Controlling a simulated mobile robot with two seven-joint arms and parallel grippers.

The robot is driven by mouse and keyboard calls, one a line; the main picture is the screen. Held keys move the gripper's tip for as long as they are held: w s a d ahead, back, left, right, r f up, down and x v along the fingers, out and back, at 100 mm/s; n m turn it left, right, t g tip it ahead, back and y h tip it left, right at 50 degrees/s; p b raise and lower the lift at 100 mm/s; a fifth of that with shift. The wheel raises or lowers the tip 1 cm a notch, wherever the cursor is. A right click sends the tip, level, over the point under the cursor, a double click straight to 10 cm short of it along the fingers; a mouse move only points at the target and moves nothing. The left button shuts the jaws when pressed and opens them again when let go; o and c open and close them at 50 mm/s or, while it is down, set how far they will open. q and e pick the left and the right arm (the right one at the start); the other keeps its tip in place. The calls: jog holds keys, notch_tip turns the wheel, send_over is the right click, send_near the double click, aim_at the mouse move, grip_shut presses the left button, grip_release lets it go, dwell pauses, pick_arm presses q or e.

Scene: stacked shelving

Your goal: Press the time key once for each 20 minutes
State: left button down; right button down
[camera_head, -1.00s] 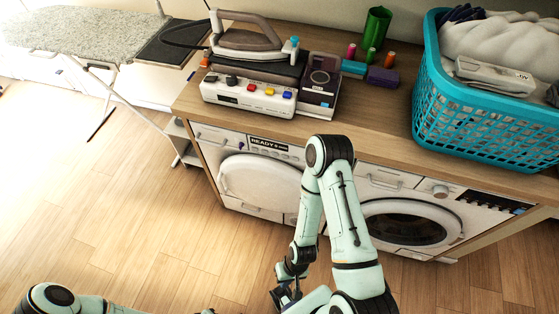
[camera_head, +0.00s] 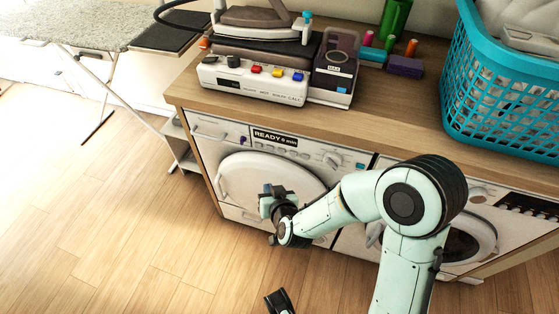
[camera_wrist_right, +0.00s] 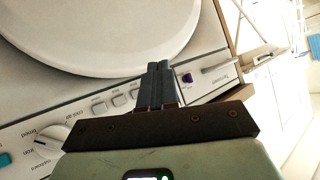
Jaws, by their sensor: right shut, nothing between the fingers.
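The white machine (camera_head: 215,155) under the counter has a round door and a top panel. Its display (camera_head: 275,138) reads "READY 0 min". The panel carries a purple key (camera_head: 243,140), a dial (camera_head: 332,160) and a teal key (camera_head: 360,166). In the right wrist view the purple key (camera_wrist_right: 187,78), several grey keys (camera_wrist_right: 118,99), the dial (camera_wrist_right: 48,142) and the teal key (camera_wrist_right: 4,159) show; the key labels are too small to read surely. My right gripper (camera_head: 268,190) is shut and empty, in front of the door, below the panel. A dark tip (camera_head: 280,300), perhaps my left gripper, shows at the bottom edge.
An iron stands on a white box with coloured buttons (camera_head: 257,83) on the wooden counter (camera_head: 400,115). A dark box (camera_head: 335,65) is beside it. A teal laundry basket (camera_head: 500,90) stands right. A second machine is partly hidden by my arm. The left floor is clear.

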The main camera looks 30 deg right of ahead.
aim_at(281, 151)
pick_arm(q)
jog(key=shift+w+f, duration=0.2)
jog(key=shift+f, duration=0.1)
pick_arm(e)
jog(key=shift+w+d+r+t, duration=0.1)
jog(key=shift+w+r+t, duration=0.1)
jog(key=shift+r, duration=0.2)
jog(key=shift+w+d+r+t, duration=0.1)
jog(key=shift+r+t, duration=0.1)
jog(key=shift+r, duration=0.2)
jog(key=shift+d, duration=0.1)
